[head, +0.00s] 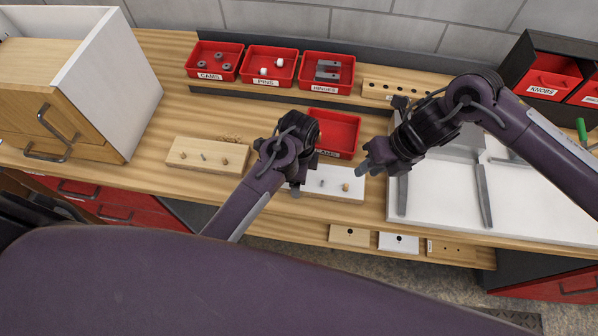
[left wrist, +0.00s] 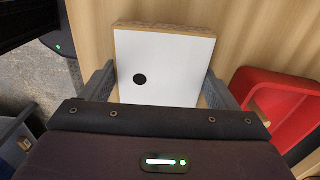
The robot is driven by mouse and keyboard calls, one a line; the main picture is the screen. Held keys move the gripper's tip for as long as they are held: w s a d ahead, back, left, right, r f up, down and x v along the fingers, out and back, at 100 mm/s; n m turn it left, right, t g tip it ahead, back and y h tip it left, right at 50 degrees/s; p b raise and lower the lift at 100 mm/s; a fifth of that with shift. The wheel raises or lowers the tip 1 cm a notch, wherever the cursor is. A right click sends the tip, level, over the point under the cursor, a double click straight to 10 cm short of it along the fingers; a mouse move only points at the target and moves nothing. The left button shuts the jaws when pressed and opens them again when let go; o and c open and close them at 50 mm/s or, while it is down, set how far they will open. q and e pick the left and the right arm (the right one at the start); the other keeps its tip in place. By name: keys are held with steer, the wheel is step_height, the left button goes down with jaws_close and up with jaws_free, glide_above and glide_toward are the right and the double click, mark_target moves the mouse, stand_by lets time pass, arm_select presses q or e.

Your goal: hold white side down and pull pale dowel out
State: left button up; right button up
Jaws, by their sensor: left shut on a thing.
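The white side (head: 334,194) is a small white board lying flat near the front of the worktop. A grey pin (head: 322,183) and a pale dowel (head: 346,187) stand on it. My left gripper (head: 297,190) is over its left end and hides that part. In the left wrist view the white side (left wrist: 170,65) lies between the two fingers of my left gripper (left wrist: 158,90), with a dark round hole in its face. My right gripper (head: 364,169) is just above and right of the pale dowel, apart from it; its finger gap is unclear.
A wooden board with pins (head: 208,156) lies to the left. A red bin (head: 337,135) stands behind the white side; it also shows in the left wrist view (left wrist: 285,85). Labelled red bins (head: 268,66) line the back. A white panel (head: 440,200) lies right.

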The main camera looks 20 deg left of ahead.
mark_target(348, 190)
steer(key=shift+s+a+f+n+h, duration=0.15)
steer(key=shift+a+f+n, duration=0.4)
steer(key=shift+f+n, duration=1.35)
steer(key=shift+w+a+f+n+h, duration=0.15)
steer(key=shift+a+f+n, duration=0.65)
steer(key=shift+n, duration=1.9)
steer(key=shift+s+a+f+n+h, duration=0.15)
steer(key=shift+a+f+n+h, duration=0.1)
steer(key=shift+f+n, duration=1.8)
steer(key=shift+r+n, duration=0.25)
jaws_close()
